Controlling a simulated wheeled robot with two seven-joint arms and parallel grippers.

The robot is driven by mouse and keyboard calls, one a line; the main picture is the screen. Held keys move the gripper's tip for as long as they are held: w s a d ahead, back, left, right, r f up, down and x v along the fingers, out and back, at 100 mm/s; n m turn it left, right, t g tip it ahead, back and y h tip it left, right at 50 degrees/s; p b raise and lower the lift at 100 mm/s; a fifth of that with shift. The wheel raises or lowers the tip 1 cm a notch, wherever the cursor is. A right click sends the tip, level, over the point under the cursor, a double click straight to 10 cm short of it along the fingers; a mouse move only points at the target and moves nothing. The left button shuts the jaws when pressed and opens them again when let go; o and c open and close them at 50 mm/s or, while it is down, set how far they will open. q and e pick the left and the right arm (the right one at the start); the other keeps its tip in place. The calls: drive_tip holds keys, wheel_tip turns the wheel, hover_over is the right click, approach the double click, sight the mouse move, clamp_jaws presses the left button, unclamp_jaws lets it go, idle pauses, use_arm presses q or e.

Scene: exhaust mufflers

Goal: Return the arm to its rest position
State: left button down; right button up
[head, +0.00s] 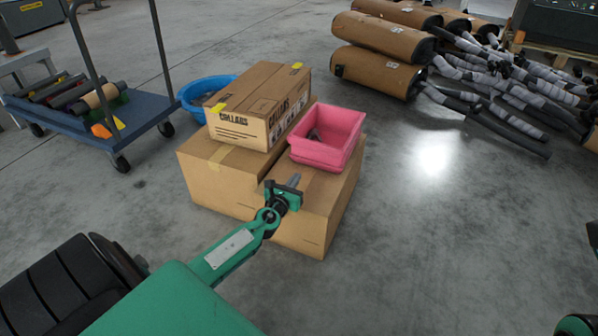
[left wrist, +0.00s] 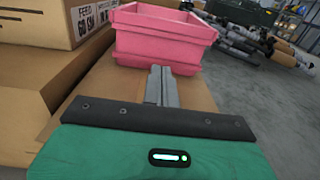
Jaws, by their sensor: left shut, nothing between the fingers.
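My left gripper (head: 293,181) is shut and empty. It hovers in front of the pink bin, over the near part of the cardboard boxes, and its closed fingers also show in the left wrist view (left wrist: 160,85). The pink bin (head: 328,153) stands on a large cardboard box (head: 318,208); a dark item lies inside it, too small to identify. In the left wrist view the pink bin (left wrist: 160,38) is just beyond the fingertips, seemingly apart from them.
A carton marked "COLLARS" (head: 258,105) sits on another large box (head: 215,175). A blue tub (head: 196,88) stands behind. A blue cart (head: 100,118) carrying rollers is at left. Wrapped mufflers (head: 380,50) and pipes (head: 500,110) lie at upper right.

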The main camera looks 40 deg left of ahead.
use_arm(q)
drive_tip(key=shift+s+d, duration=0.1)
drive_tip(key=shift+s, duration=0.25)
